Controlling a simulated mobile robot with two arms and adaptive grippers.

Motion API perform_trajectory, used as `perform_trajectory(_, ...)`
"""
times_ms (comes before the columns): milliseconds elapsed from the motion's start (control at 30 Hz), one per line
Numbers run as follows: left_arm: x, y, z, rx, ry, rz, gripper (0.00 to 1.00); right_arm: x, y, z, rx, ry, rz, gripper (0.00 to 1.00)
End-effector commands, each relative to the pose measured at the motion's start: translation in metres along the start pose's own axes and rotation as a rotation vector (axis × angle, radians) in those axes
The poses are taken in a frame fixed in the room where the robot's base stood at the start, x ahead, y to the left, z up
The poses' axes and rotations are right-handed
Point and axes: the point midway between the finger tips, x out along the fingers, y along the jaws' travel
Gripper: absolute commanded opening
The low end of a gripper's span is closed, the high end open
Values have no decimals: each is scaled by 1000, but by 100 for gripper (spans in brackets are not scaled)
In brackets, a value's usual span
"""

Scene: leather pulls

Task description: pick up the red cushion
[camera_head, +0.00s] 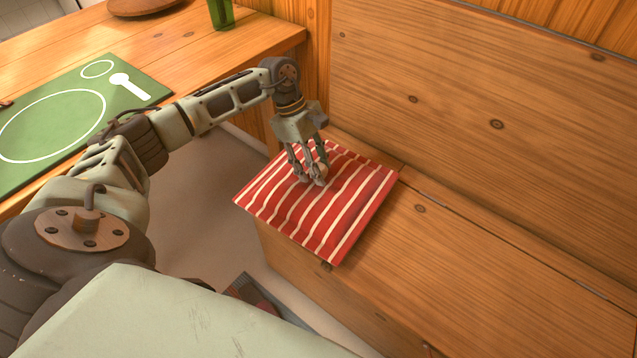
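The red cushion (345,205) with white stripes lies on the left end of the wooden bench seat (440,265). Part of it sticks out past the bench's left and front edges. My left gripper (312,180) points down over the cushion's upper middle, with its fingertips at or just above the fabric. The fingers look close together, but I cannot tell whether they pinch the cloth. The gripper hides a small part of the cushion. My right gripper is not in view.
A wooden table (180,50) stands at the upper left with a green placemat (60,120), a green glass (220,14) and a brown plate (140,6). The bench's wooden backrest (480,90) rises behind the cushion. The seat to the right is clear.

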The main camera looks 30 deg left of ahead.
Motion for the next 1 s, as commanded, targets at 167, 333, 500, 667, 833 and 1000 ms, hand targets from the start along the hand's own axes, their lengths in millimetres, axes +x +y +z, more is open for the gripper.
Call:
perform_trajectory(167,0,0,0,0,0,0,20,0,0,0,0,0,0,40)
perform_trajectory(333,0,0,0,0,0,0,5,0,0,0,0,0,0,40)
perform_trajectory(500,0,0,0,0,0,1,0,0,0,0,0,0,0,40)
perform_trajectory(667,-1,0,0,0,0,1,0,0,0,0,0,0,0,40)
perform_trajectory(833,-1,1,1,0,-1,3,0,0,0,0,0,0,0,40)
perform_trajectory(1000,-9,1,4,2,-1,4,0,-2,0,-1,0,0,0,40)
